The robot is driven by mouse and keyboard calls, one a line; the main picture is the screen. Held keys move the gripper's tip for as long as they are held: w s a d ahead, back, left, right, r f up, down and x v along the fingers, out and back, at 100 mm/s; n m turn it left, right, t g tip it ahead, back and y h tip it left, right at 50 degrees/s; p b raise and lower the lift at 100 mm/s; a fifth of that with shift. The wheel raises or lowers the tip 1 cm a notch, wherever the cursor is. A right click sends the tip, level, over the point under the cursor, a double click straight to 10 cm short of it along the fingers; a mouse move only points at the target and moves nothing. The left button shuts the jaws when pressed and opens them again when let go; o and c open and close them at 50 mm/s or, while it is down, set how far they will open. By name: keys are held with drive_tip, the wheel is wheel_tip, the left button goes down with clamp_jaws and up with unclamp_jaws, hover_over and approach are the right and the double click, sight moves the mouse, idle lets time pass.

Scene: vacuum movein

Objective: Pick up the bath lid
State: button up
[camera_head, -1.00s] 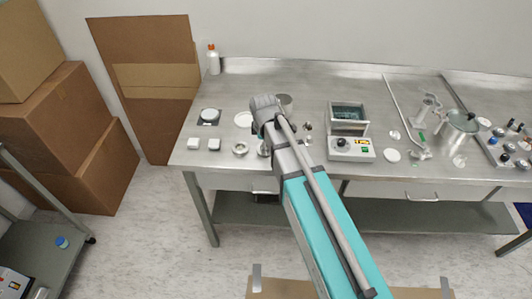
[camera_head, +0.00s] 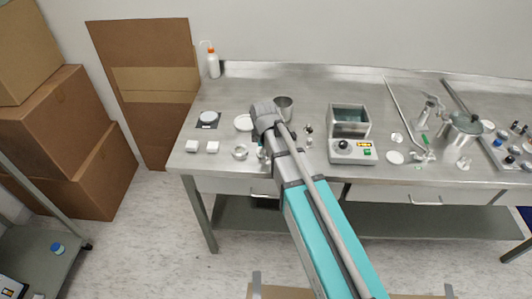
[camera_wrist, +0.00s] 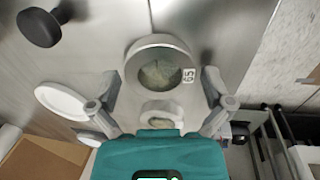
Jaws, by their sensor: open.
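My gripper (camera_wrist: 160,105) is open and empty in the wrist view, pointing down over the left part of the steel bench. Between and ahead of its fingers are a round metal piece with a "65" label (camera_wrist: 160,62) and a smaller ring (camera_wrist: 160,115). A dark round knob on a stem (camera_wrist: 40,28) stands at the upper left of that view. The water bath (camera_head: 348,122), a steel basin with a control panel, stands open right of my arm in the head view. I cannot tell which piece is its lid; my arm hides part of the bench.
A white disc (camera_head: 243,122) lies left of my gripper, and a steel cup (camera_head: 284,106) stands behind it. A white bottle (camera_head: 213,65) stands at the back left. A steel vessel (camera_head: 462,130) and small glassware crowd the right. Cardboard boxes (camera_head: 75,140) stack beyond the bench's left end.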

drive_tip(key=c, duration=1)
drive_tip(key=shift+r, duration=0.15)
wheel_tip(320, 180, up, 2)
drive_tip(key=p, duration=0.2)
drive_tip(key=shift+r+p, duration=0.15)
drive_tip(key=shift+p, duration=0.15)
drive_tip(key=shift+s+d+r+p, duration=1.2)
drive_tip(key=shift+s+r+p, duration=0.55)
drive_tip(key=shift+s, duration=0.25)
drive_tip(key=shift+s+d+r+p, duration=1.25)
drive_tip(key=shift+s+r+p, duration=0.45)
drive_tip(key=shift+s, duration=0.3)
drive_tip(key=shift+s+d+r+p, duration=1.2)
drive_tip(key=shift+s+r+p, duration=0.55)
drive_tip(key=shift+s, duration=0.25)
